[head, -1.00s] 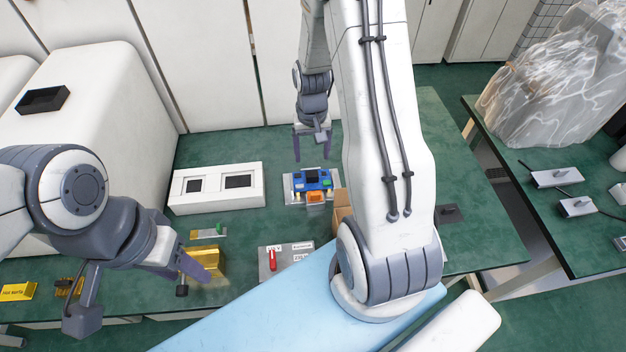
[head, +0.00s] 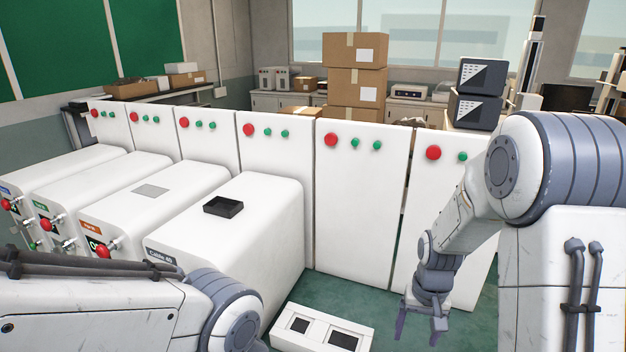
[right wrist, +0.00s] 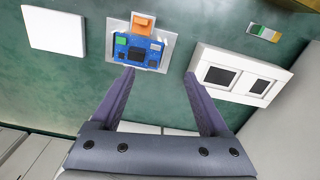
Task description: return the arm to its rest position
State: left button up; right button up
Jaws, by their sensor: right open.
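My right arm (head: 560,170) comes in from the right in the head view and folds down. Its gripper (head: 420,330) hangs low, in front of the white cabinets. In the right wrist view the right gripper (right wrist: 160,85) has its two fingers apart, with nothing between them. It is above the green table, and a blue device (right wrist: 138,50) with an orange part lies on a pale plate beyond the fingertips. My left arm (head: 110,310) shows at the lower left of the head view. Its gripper is out of view.
A white box with two dark windows (head: 310,330) stands on the green table; it also shows in the right wrist view (right wrist: 258,72). White machines with a black tray (head: 223,206) fill the left. Cabinets with red buttons (head: 362,200) stand behind, with stacked cartons (head: 355,85) beyond.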

jog(key=s+a+r+n, duration=0.3)
jog(key=s+a+r, duration=0.1)
jog(key=a, duration=0.4)
jog(key=s+a+r+n, duration=0.3)
jog(key=s+a+r, duration=0.1)
jog(key=a, duration=0.3)
jog(key=s+a+r+n, duration=0.1)
jog(key=s+a+n, duration=0.1)
jog(key=s, duration=0.4)
jog(key=s+a+r+n+y, duration=0.1)
jog(key=s+a+r+n, duration=0.1)
jog(key=s, duration=0.4)
jog(key=shift+s+a+r+n, duration=0.15)
jog(key=shift+s+a+n, duration=0.05)
jog(key=shift+a+n, duration=0.3)
